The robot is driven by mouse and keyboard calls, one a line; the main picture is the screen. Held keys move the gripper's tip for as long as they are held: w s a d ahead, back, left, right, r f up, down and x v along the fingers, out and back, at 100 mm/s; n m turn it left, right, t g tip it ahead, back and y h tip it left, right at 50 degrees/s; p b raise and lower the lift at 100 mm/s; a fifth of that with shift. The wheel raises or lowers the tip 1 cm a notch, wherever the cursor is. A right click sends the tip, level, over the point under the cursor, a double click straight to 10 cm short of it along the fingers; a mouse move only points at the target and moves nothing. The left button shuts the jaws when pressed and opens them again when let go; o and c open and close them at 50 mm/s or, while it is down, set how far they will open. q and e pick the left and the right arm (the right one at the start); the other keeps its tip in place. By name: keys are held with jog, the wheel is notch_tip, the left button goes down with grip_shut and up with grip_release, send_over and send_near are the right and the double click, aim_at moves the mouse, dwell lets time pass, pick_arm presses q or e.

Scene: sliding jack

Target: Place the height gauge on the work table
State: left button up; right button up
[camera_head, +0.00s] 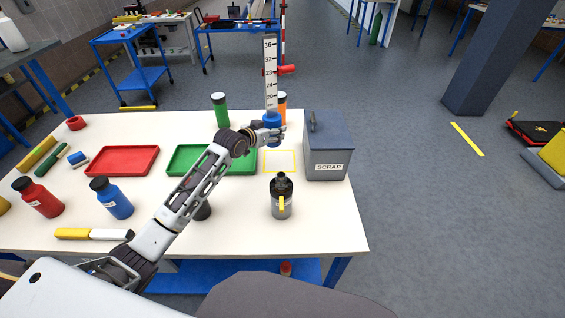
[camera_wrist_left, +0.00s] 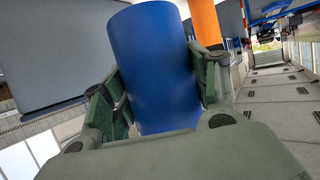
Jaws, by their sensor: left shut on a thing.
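The height gauge (camera_head: 270,72) is an upright white scale with black numbers, a red slider and a round blue base. My left gripper (camera_head: 273,133) is shut on the blue base, near the back of the white work table (camera_head: 325,222). In the left wrist view the blue cylinder (camera_wrist_left: 152,65) stands between the two green-padded fingers of the left gripper (camera_wrist_left: 160,95). A yellow outlined square (camera_head: 279,161) on the table lies just in front of the gauge. I cannot tell whether the base touches the table. My right gripper is not in view.
A grey SCRAP bin (camera_head: 328,148) stands right of the yellow square. An orange bottle (camera_head: 281,104) and a green bottle (camera_head: 220,110) stand behind. A green tray (camera_head: 186,160) lies left, under my arm. A dark bottle (camera_head: 281,196) stands in front of the square.

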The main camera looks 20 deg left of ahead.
pick_arm(q)
jog(key=shift+w+d+f+b, duration=0.1)
jog(key=shift+w+f+b, duration=0.2)
jog(key=shift+w+f, duration=0.15)
jog(key=shift+s, duration=0.1)
jog(key=shift+f, duration=0.3)
notch_tip(320, 180, down, 4)
jog(key=shift+f, duration=0.75)
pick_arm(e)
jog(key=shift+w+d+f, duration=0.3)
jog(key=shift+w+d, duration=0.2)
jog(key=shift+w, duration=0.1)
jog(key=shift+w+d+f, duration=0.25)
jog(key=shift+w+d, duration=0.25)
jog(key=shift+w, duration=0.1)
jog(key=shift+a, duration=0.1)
